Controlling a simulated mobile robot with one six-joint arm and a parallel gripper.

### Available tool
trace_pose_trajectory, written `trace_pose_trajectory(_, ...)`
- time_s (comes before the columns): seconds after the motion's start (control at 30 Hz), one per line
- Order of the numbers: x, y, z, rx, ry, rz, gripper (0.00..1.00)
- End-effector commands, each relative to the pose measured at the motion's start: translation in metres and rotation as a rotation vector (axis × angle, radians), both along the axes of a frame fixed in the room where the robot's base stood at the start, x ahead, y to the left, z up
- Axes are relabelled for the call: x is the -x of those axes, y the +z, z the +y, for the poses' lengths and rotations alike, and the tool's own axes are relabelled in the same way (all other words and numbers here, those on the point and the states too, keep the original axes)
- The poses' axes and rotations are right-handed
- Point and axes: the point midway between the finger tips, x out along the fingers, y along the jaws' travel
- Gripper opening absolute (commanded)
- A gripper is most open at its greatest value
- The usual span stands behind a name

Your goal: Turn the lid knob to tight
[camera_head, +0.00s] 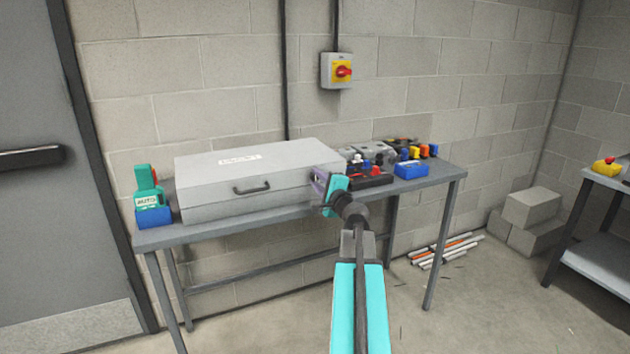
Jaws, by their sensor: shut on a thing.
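A long grey metal box (235,183) with a closed lid stands on the workbench. It has a small label on top and a dark handle (251,188) on its front. My gripper (322,186) is at the front right end of the box, with its jaws shut. The lid knob is hidden behind or between the jaws there, so its angle and any tight mark cannot be read. My arm reaches up to the box from the bottom of the picture.
A teal and blue device (149,208) marked AUTO stands at the bench's left end. Small coloured blocks and a blue box (411,170) crowd the right end of the workbench (448,176). A yellow isolator with a red knob (341,71) is on the wall. Floor ahead of the bench is clear.

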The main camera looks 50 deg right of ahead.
Motion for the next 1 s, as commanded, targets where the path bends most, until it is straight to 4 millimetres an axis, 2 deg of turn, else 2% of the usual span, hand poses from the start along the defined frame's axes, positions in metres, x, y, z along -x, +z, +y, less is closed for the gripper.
trace_pose_trajectory(0.13,-0.002,0.0,0.001,0.001,0.003,0.001,0.0)
trace_pose_trajectory(0.17,-0.002,0.0,0.001,0.001,0.003,0.001,0.26)
trace_pose_trajectory(0.27,-0.002,0.0,0.001,0.002,0.002,0.001,0.41)
trace_pose_trajectory(0.67,0.002,0.0,0.001,0.002,0.0,0.001,0.41)
trace_pose_trajectory(1.0,0.023,0.0,0.01,0.002,-0.001,0.0,0.41)
